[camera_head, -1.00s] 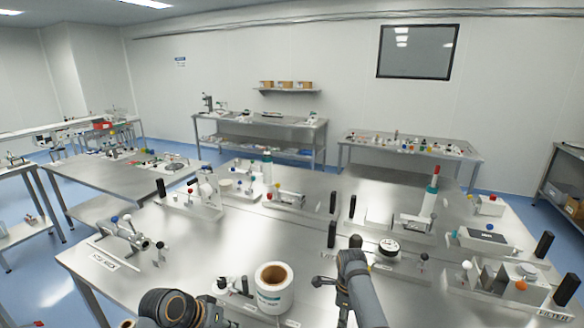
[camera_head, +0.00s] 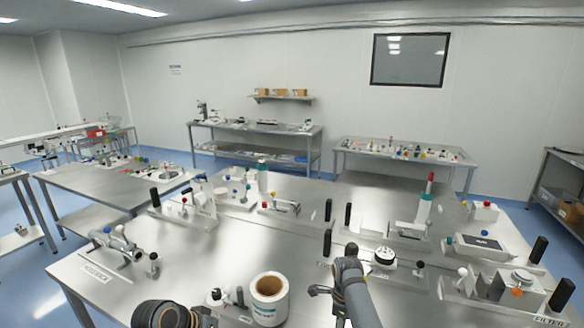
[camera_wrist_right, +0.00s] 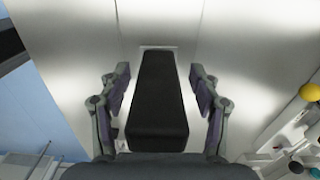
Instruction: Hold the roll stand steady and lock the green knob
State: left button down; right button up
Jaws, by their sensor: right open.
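A white roll with a brown core (camera_head: 269,286) stands at the table's front edge, between my arms. A metal stand with a roller and ball knobs (camera_head: 120,243) is at the left of the table, behind a lettered label. I cannot make out which fixture is the roll stand, nor a green knob. My left gripper (camera_head: 208,318) is low at the front edge, left of the roll, its fingers unclear. In the right wrist view my right gripper (camera_wrist_right: 160,95) is open, with a black upright grip (camera_wrist_right: 158,95) between its fingers; contact is not visible.
Several fixtures with black posts (camera_head: 327,242) and coloured knobs crowd the table's right and back. A dial unit (camera_head: 384,255) stands right of my right arm.

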notch_tip(320, 180, up, 12)
jog(key=shift+f, duration=0.2)
